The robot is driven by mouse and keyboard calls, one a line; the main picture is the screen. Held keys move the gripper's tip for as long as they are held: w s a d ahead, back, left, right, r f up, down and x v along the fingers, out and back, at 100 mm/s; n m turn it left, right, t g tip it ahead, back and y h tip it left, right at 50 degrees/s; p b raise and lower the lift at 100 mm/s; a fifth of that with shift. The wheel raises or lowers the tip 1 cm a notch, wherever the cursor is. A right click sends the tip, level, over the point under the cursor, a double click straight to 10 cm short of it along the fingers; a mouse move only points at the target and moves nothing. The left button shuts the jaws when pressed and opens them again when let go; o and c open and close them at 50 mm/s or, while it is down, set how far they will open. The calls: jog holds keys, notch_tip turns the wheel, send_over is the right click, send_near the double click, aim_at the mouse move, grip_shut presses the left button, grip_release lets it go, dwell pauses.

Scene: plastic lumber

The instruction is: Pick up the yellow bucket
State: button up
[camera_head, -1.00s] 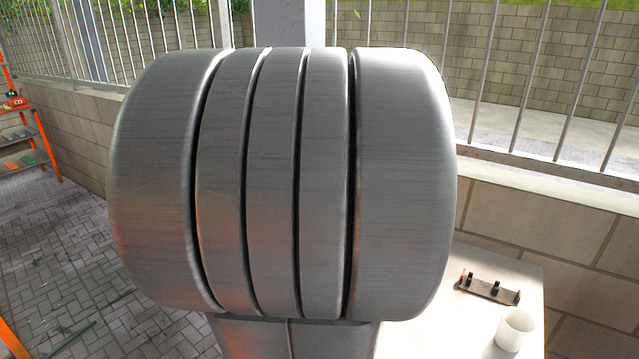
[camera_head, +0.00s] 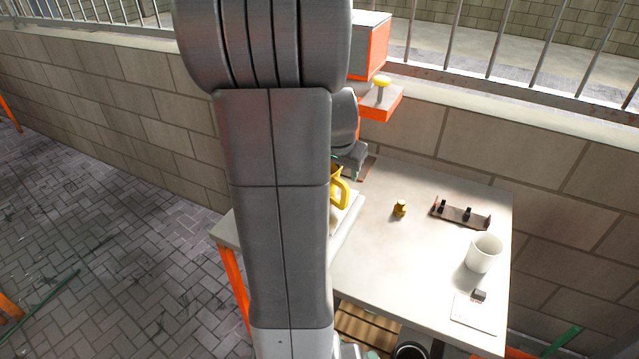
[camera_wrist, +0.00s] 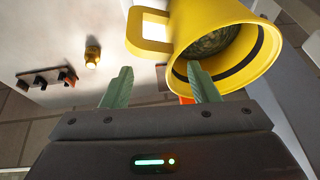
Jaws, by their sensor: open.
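The yellow bucket (camera_wrist: 215,18) with a squared side handle is at the upper right in the wrist view. Its open mouth faces the camera, with a dark band and a dark speckled patch inside. In the head view only part of the bucket (camera_head: 342,194) shows, the rest hidden behind my arm. My gripper (camera_wrist: 160,84) is open, with two green fingers and nothing between them. The right fingertip overlaps the bucket's mouth; I cannot tell whether it touches. The handle lies above the gap between the fingers. My gripper (camera_head: 352,168) is partly hidden in the head view.
The bucket is at the left part of a pale table (camera_head: 380,262). A small brass piece (camera_head: 400,209), a dark rack (camera_head: 461,213), a white cup (camera_head: 484,252) and a white pad (camera_head: 474,313) are to the right. A block wall (camera_head: 450,150) stands behind.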

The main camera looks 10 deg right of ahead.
jog(key=shift+a+x, duration=0.25)
jog(key=shift+x, duration=0.9)
jog(key=shift+a+x, duration=0.2)
jog(key=shift+x, duration=0.9)
jog(key=shift+s+f, duration=0.1)
jog(key=shift+s, duration=0.05)
jog(key=shift+c, duration=0.4)
grip_shut()
